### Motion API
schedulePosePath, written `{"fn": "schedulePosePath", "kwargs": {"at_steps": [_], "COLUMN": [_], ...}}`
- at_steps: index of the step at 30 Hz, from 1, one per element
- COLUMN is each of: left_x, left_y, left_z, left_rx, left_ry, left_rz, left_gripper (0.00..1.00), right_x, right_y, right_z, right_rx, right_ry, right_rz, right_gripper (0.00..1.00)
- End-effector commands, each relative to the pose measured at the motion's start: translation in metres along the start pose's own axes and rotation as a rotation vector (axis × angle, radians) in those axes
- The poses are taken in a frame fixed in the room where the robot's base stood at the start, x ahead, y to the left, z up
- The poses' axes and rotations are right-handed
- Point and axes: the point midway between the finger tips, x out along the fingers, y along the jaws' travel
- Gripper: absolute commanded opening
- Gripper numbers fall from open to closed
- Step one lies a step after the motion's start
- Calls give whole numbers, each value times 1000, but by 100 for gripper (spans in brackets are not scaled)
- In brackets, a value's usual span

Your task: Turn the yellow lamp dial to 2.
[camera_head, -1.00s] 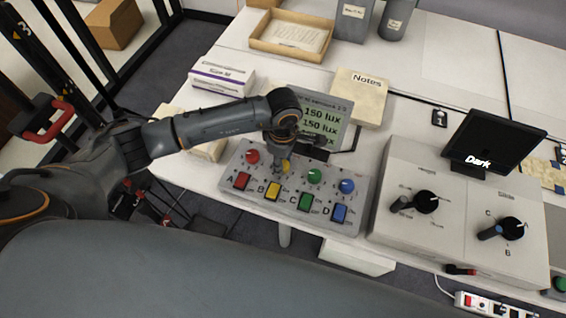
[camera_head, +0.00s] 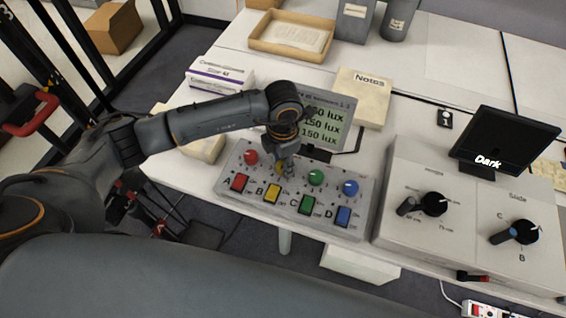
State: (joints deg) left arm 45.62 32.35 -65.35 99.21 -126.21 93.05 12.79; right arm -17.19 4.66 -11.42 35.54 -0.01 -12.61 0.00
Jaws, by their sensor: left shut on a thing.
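The yellow lamp dial (camera_head: 280,168) is on the grey lamp panel (camera_head: 225,188), between the red dial (camera_head: 251,157) and the green dial (camera_head: 316,177). Only a bit of it shows behind my left gripper (camera_head: 285,171), which points down and is shut on it. The dial's pointer and scale marks are hidden or too small to read. The yellow switch (camera_head: 272,193), marked B, sits just in front. The blue dial (camera_head: 350,188) is at the right end. My right gripper is not in view.
A lux display (camera_head: 338,108) stands behind the panel, partly covered by my arm. A control box (camera_head: 405,170) with two black knobs and a dark screen (camera_head: 505,140) stand to the right. White boxes (camera_head: 220,72) and a notes pad (camera_head: 358,95) lie behind.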

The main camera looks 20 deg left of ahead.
Motion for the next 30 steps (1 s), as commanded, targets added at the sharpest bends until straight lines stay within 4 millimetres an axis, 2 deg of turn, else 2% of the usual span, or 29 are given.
{"fn": "schedulePosePath", "kwargs": {"at_steps": [15,22,30], "left_x": [1,0,0], "left_y": [0,0,0], "left_z": [0,0,0], "left_rx": [-453,-582,-652], "left_ry": [1,0,0], "left_rz": [1,1,1], "left_gripper": [2,2,2], "right_x": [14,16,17], "right_y": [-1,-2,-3], "right_z": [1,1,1], "right_rx": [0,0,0], "right_ry": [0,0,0], "right_rz": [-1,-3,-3], "right_gripper": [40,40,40]}}
